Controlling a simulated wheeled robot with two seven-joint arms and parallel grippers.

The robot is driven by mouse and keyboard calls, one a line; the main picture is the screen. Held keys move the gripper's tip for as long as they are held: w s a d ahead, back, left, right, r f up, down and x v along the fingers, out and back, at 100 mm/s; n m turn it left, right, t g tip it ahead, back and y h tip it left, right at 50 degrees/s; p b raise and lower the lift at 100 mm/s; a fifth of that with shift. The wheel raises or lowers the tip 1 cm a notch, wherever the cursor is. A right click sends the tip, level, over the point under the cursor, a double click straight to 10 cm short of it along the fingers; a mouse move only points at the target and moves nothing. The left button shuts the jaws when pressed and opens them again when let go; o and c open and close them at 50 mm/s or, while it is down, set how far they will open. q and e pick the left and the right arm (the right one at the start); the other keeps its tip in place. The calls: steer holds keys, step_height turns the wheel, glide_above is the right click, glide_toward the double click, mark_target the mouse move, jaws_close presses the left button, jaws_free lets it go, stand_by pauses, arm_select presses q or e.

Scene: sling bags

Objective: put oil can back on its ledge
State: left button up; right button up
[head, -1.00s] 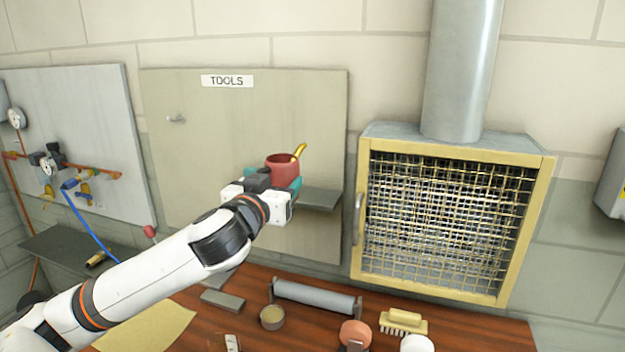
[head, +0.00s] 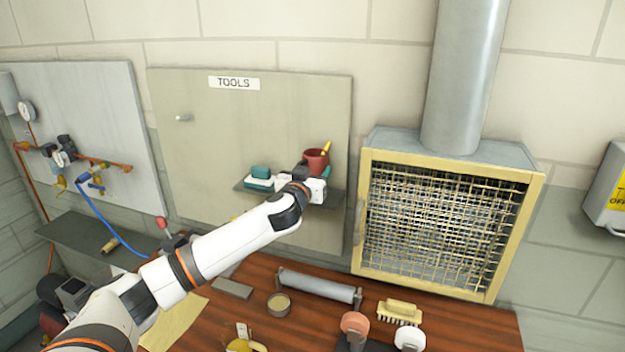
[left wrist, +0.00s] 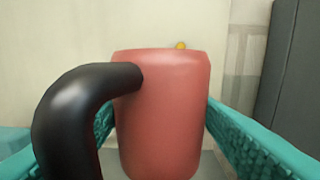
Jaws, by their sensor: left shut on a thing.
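The oil can (head: 315,161) is a red can with a yellow spout and a black handle. My left gripper (head: 316,174) is shut on it and holds it upright at the right part of the grey ledge (head: 336,199) on the tools board. In the left wrist view the red body (left wrist: 165,115) stands between the teal fingers (left wrist: 160,125), with the black handle towards the camera. The can's base is hidden in the head view, so I cannot tell whether it touches the ledge. My right gripper is not in view.
A teal and white object (head: 261,174) is on the ledge left of the can. A mesh-fronted yellow-framed cabinet (head: 430,230) is to the right. Below is a wooden bench (head: 310,325) with a grey roller (head: 318,286), a round tin (head: 279,304) and a brush (head: 400,311).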

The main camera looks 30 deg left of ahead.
arm_select(q)
step_height(320, 180, down, 3)
steer(key=shift+w+r+p, duration=0.1)
steer(key=shift+p, duration=0.75)
steer(key=shift+w+f, duration=0.1)
steer(key=shift+f, duration=0.15)
steer(key=shift+f, duration=0.1)
steer(key=shift+f+b, duration=0.15)
steer(key=shift+b, duration=0.2)
steer(key=o, duration=1.1)
